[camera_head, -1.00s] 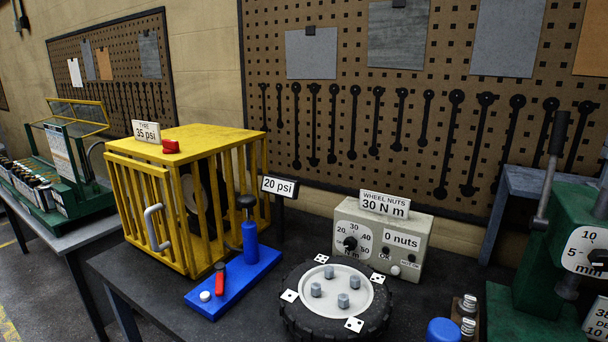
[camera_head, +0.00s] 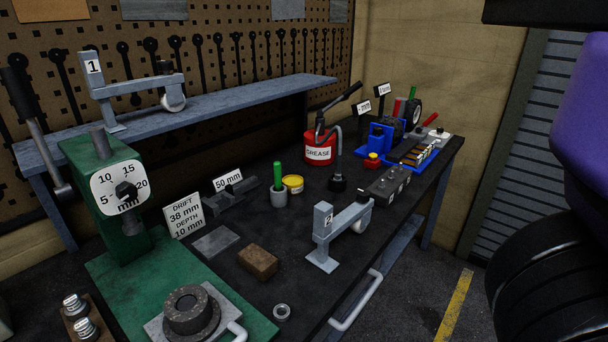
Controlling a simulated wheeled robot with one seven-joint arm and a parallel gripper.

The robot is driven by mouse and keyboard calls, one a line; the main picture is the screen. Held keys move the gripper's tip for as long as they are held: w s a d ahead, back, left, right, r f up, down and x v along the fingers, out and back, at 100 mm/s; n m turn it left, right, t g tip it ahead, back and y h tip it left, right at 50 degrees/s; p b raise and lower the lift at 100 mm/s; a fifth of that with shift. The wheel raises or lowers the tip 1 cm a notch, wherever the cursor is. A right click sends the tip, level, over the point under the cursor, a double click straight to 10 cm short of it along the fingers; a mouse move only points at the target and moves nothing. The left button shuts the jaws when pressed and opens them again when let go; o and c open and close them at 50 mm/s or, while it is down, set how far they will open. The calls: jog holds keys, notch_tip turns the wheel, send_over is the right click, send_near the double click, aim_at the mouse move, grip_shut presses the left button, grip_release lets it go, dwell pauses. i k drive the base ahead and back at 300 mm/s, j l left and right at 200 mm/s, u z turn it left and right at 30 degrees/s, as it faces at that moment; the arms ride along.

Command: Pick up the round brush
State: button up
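No brush head shows clearly. An upright green handle (camera_head: 278,177) stands in a small grey cup (camera_head: 278,197) on the dark bench, beside a yellow tin (camera_head: 293,183). It may be the round brush; its lower end is hidden in the cup. Another small green upright piece (camera_head: 412,92) is at the far end of the bench, too small to tell. My gripper is not in view.
The red grease can (camera_head: 318,148) stands behind the cup. Grey jack part 2 (camera_head: 340,230) stands in front, near the bench edge. The green press (camera_head: 115,200) is at left, a grey shelf (camera_head: 235,92) behind. A large purple and black shape fills the right edge.

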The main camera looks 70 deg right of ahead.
aim_at(276, 165)
jog(key=z, duration=1.3)
